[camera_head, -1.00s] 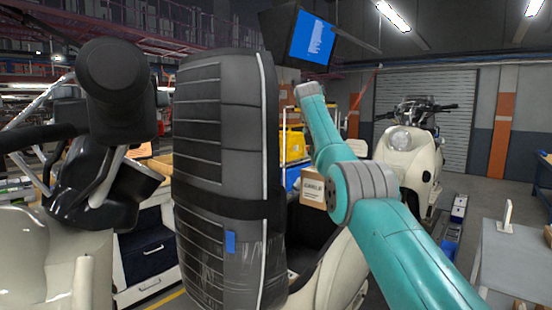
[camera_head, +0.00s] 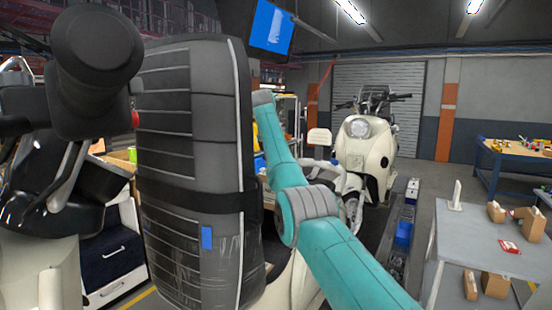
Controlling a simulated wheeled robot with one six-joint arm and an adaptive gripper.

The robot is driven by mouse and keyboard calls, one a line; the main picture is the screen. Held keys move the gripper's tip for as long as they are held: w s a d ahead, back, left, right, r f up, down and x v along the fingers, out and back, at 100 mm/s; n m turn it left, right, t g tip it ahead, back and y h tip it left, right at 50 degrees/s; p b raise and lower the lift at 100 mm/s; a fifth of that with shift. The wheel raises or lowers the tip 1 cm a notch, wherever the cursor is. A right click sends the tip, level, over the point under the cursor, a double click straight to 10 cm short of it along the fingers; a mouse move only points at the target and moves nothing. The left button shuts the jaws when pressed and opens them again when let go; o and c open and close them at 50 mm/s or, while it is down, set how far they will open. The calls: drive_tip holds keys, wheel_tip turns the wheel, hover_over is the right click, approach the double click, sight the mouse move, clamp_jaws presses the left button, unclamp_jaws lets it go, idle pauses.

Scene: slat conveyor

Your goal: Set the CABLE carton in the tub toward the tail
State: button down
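My teal arm rises from the bottom right, bends, and its far end passes behind the tall black scooter seat (camera_head: 190,160). My gripper is not in view, so I cannot see whether it holds anything. No carton marked CABLE can be read now. Small brown cartons (camera_head: 496,212) sit on the grey table at the right, with no lettering legible. A blue box, possibly a tub, (camera_head: 403,233) is on the dark conveyor strip (camera_head: 392,262) right of my arm. I cannot tell which tub is toward the tail.
A cream scooter (camera_head: 368,150) stands beyond my arm. The grey table (camera_head: 470,243) is at the right, with a red packet (camera_head: 510,246) on it. A blue workbench (camera_head: 510,160) stands behind. Floor shows between the conveyor strip and the table.

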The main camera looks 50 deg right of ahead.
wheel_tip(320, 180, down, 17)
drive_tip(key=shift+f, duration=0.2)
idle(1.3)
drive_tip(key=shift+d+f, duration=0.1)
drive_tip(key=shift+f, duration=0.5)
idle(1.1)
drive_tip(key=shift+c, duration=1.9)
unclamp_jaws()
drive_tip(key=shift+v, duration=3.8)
